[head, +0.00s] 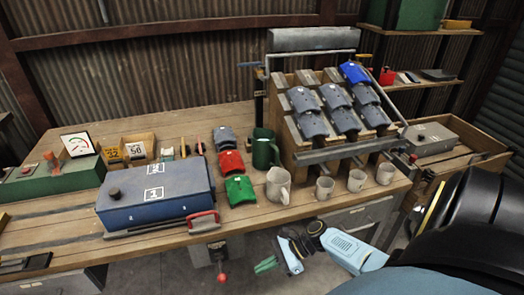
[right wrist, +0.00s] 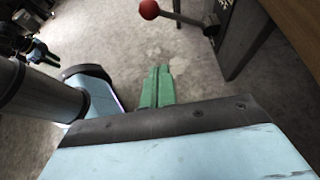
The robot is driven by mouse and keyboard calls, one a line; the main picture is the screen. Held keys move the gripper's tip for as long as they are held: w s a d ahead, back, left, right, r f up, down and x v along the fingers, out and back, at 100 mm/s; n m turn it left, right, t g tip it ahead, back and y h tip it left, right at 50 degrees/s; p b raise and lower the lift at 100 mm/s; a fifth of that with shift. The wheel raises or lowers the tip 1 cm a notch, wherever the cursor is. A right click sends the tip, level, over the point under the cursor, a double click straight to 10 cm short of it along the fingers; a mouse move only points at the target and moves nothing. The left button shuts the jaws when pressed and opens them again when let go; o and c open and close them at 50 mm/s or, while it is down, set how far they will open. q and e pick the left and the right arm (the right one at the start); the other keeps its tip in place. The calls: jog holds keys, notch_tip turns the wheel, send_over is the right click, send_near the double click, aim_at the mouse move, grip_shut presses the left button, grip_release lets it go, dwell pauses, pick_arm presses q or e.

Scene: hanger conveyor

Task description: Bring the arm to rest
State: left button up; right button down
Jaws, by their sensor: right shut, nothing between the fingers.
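My right gripper (head: 266,265) hangs low over the floor, in front of the workbench's front edge, with its light blue arm bent back toward me. Its green fingers are shut together and empty. In the right wrist view the shut fingers (right wrist: 156,88) point out over bare grey floor and touch nothing. A small dark shape with green tips (right wrist: 38,52) at the left of the right wrist view looks like my left gripper; its jaws are too small to read. My left gripper does not show in the head view.
The workbench (head: 300,205) holds a blue case (head: 155,195), mugs (head: 278,186) and a sloped rack (head: 305,152) of grey pieces with one blue. A red-knobbed lever (head: 222,278) sticks out below the bench front, left of my gripper; its red ball (right wrist: 149,9) shows in the wrist view.

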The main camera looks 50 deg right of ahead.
jog(key=s+a+f+n+g+h, duration=0.2)
jog(key=s+f+n+g+h, duration=0.45)
jog(key=s+f, duration=1.15)
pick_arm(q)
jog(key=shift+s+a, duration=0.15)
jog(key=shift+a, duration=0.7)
pick_arm(e)
jog(key=s+a+f+n+h, duration=0.2)
jog(key=s+n, duration=0.4)
jog(key=n, duration=0.4)
jog(key=s+a+f+n+t+h, duration=0.1)
jog(key=s+a+f+n+h, duration=0.1)
jog(key=s+n, duration=0.4)
jog(key=shift+s+a+f+n, duration=0.25)
jog(key=shift+a+f+n, duration=0.8)
jog(key=shift+n, duration=0.9)
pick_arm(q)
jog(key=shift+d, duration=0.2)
pick_arm(e)
jog(key=shift+d+f, duration=0.1)
jog(key=shift+d, duration=0.05)
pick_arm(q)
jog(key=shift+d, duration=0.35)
